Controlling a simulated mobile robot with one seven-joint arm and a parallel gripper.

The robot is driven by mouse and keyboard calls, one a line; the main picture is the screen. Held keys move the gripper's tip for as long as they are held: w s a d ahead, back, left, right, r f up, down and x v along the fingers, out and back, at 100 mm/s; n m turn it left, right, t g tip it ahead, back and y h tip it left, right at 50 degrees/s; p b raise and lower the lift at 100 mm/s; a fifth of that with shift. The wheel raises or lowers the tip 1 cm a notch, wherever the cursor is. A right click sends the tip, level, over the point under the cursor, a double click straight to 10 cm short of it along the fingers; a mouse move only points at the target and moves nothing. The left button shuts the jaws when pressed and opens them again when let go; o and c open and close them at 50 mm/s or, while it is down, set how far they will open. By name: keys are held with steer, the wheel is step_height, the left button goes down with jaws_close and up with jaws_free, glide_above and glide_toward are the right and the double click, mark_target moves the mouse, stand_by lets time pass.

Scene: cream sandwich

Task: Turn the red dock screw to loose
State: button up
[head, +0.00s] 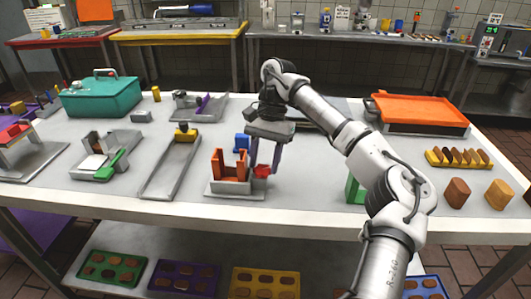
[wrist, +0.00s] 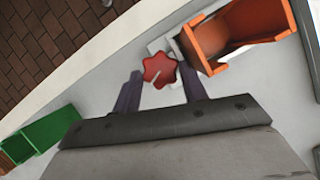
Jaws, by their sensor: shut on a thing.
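The red dock screw (head: 262,171) is a lobed knob at the right front of a small grey dock on the table, beside an upright orange holder (head: 217,175). My gripper (head: 265,166) points down over it, with one dark finger on each side, shut on the knob. In the wrist view the red knob (wrist: 159,68) shows between the fingertips with a short pale mark on its top. The orange holder (wrist: 235,35) stands just right of it there. The exact finger contact is hard to see.
A blue block (head: 241,143) stands behind the dock. A green block (head: 354,190) sits to the right, partly behind my arm. A grey channel tray (head: 160,185) lies to the left. The table's front edge (head: 240,217) is close to the dock.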

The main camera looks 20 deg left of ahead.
steer(key=shift+a+r+n+h+p, duration=0.1)
steer(key=shift+n+h+p, duration=0.3)
steer(key=shift+n+p, duration=0.65)
steer(key=shift+n, duration=0.35)
steer(key=o, duration=1)
steer(key=shift+c, duration=0.2)
